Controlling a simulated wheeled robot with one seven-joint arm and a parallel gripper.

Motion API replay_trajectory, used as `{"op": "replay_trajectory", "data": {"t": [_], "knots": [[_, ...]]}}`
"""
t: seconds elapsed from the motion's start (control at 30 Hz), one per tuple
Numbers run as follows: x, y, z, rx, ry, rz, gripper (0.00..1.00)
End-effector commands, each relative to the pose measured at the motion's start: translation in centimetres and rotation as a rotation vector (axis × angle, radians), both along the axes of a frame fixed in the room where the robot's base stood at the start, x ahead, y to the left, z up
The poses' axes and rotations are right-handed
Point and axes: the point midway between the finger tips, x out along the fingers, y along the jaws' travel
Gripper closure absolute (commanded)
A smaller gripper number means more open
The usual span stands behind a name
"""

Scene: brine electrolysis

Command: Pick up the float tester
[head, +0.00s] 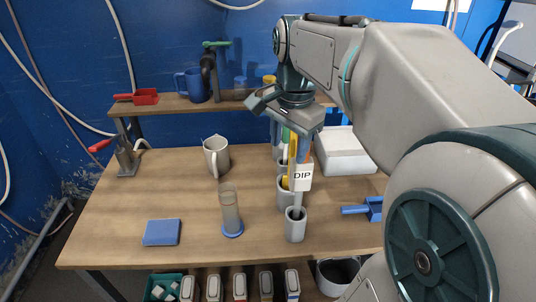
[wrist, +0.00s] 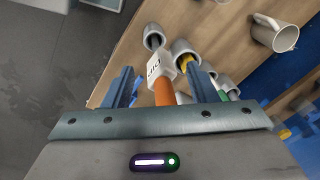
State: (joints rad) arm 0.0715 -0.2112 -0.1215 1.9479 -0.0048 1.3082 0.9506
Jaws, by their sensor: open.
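A tool with an orange handle (wrist: 164,93) and a white tag reading DIP (head: 302,176) stands in the front grey cup (head: 295,229). The tag also shows in the wrist view (wrist: 155,66). I cannot tell for certain whether this is the float tester. My gripper (head: 290,145) is above the row of cups, pointing down. In the wrist view its open fingers (wrist: 163,88) stand on either side of the orange handle, with gaps on both sides. The fingers partly hide the handle in the head view.
More grey cups behind hold a yellow tool (wrist: 187,62) and others. A clear cylinder with a blue base (head: 231,215) stands left, near a blue pad (head: 162,232). The table's (head: 110,218) left is largely clear.

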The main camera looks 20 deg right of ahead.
Motion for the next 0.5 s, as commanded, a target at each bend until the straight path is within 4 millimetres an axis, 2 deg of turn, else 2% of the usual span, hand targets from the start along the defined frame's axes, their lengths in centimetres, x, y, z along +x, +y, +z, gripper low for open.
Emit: {"op": "replay_trajectory", "data": {"t": [0.03,0.1,0.23,0.37,0.5], "knots": [[1.0,-1.0,2.0,0.009,0.017,-0.118,0.48],[1.9,-2.2,3.9,0.020,0.039,-0.279,0.48],[3.1,-3.8,6.5,0.029,0.071,-0.517,0.48],[3.7,-4.7,7.9,0.032,0.088,-0.657,0.48],[3.8,-5.0,7.5,0.032,0.098,-0.711,0.48]]}}
